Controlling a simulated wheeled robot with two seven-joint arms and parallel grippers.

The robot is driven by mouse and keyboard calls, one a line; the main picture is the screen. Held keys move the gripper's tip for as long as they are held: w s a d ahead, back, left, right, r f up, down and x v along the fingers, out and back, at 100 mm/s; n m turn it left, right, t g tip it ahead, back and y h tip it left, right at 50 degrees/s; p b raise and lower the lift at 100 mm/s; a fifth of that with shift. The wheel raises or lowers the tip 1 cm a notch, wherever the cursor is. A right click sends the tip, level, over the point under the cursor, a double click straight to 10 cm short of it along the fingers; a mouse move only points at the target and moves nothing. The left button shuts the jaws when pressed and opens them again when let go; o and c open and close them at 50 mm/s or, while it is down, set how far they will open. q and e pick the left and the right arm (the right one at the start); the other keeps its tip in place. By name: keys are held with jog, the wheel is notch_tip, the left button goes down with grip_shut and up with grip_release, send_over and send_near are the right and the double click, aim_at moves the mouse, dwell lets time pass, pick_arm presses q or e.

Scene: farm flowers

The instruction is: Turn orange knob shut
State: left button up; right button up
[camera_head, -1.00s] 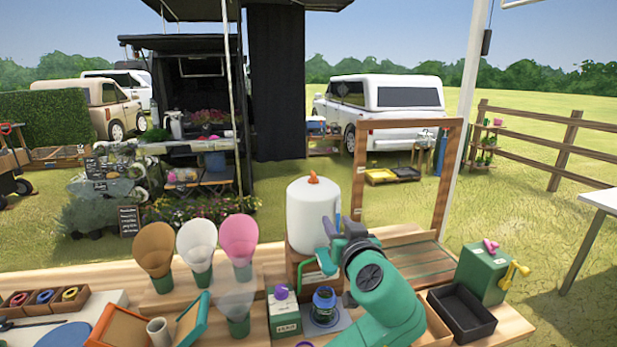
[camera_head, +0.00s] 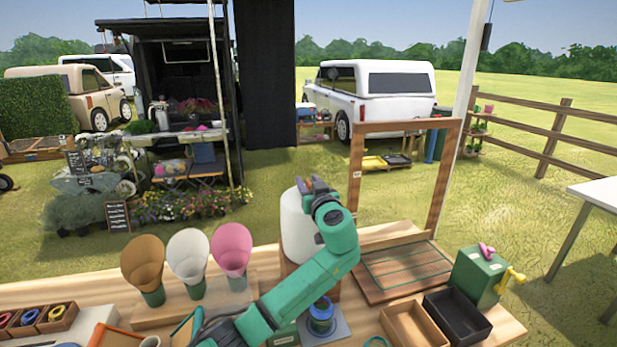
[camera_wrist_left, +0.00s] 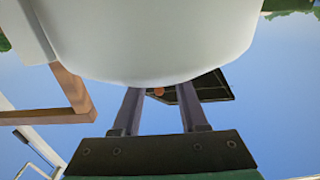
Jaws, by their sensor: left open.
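The white tank (camera_head: 296,226) stands on a wooden stand behind the middle of the table. My left gripper (camera_head: 309,185) is open at the tank's top, with its arm across the tank's right side. In the left wrist view a small orange spot, which looks like the knob (camera_wrist_left: 158,92), shows between the two spread fingers (camera_wrist_left: 160,98), just past the rounded edge of the tank (camera_wrist_left: 150,45). I cannot tell whether the fingers touch it. My right gripper is not in view.
An upright wooden frame (camera_head: 446,180) stands right of the tank. Three cone holders (camera_head: 188,255) stand to the left. A cardboard box (camera_head: 414,328), a black box (camera_head: 456,318) and a green box with a yellow crank (camera_head: 478,275) occupy the right side.

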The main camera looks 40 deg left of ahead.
pick_arm(q)
jog(key=shift+f, duration=0.1)
grip_shut()
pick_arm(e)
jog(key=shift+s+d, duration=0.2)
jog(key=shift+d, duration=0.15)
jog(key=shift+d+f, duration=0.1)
